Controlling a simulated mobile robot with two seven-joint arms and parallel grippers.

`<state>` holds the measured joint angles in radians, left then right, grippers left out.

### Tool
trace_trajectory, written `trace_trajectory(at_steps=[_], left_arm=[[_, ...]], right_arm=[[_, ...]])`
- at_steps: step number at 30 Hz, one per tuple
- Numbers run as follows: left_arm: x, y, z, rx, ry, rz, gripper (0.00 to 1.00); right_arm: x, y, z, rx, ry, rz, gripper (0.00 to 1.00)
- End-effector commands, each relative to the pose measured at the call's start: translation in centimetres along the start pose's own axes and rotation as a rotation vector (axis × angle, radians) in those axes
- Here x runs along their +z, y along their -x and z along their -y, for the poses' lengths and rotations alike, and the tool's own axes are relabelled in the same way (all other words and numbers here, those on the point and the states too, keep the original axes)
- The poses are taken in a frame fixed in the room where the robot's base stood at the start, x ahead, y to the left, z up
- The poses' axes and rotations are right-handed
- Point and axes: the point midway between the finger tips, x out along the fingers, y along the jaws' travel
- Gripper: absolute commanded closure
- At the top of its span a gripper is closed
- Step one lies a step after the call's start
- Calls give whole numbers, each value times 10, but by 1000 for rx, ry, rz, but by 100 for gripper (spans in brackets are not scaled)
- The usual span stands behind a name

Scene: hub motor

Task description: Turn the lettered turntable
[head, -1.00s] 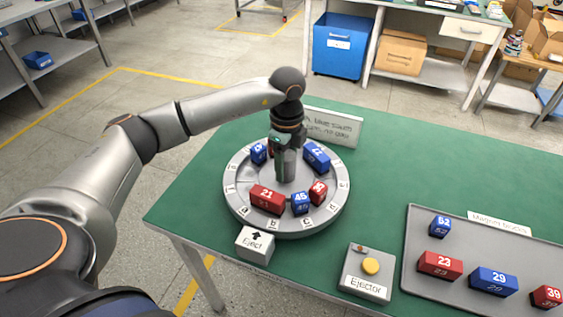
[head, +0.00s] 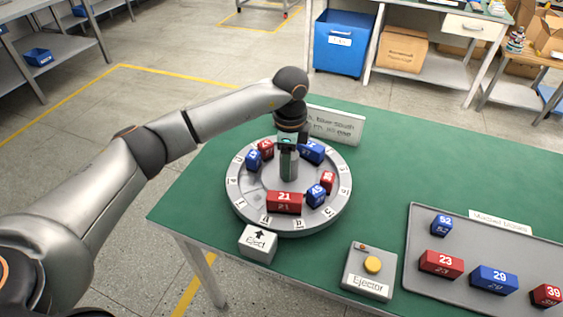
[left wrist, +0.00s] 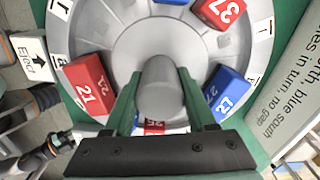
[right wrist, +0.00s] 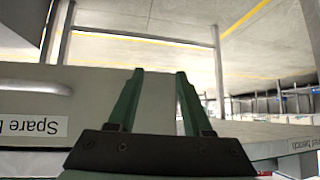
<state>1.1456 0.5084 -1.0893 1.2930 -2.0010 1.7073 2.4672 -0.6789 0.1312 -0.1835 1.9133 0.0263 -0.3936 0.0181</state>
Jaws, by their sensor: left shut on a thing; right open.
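The round grey turntable (head: 236,200) lies on the green table with lettered tags around its rim. On it stand a red block 21 (head: 284,203) at the front, a blue block 45 (head: 316,195), a red block (head: 328,182) at the right, and blue and red blocks farther back. My left gripper (head: 288,152) points down at the centre, shut on the grey central knob (left wrist: 158,88), one finger on each side in the left wrist view. My right gripper (right wrist: 160,74) is open and empty, away from the turntable and outside the head view.
A box marked Eject (head: 258,244) sits by the front rim. The Ejector box (head: 367,284) has a yellow button. A grey tray (head: 415,225) at the right holds several numbered blocks. A sign (head: 337,126) stands behind the turntable. Green table between sign and tray is clear.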

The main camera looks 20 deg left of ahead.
Motion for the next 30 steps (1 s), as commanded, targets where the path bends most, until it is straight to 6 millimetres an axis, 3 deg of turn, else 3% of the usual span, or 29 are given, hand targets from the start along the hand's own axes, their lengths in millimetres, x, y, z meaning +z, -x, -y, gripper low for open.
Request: trace_trajectory(at_steps=[15, 16, 23, 30], left_arm=[[-3, 1, 1, -1, 5, -1, 100], [-3, 1, 1, -1, 5, -1, 40], [-2, 0, 1, -1, 5, 0, 14], [-2, 0, 0, -1, 5, 0, 14]], right_arm=[[0, 0, 0, 0, -1, 1, 50], [0, 0, 0, 0, -1, 1, 50], [0, 0, 0, -1, -1, 1, 50], [0, 0, 1, -1, -1, 1, 50]])
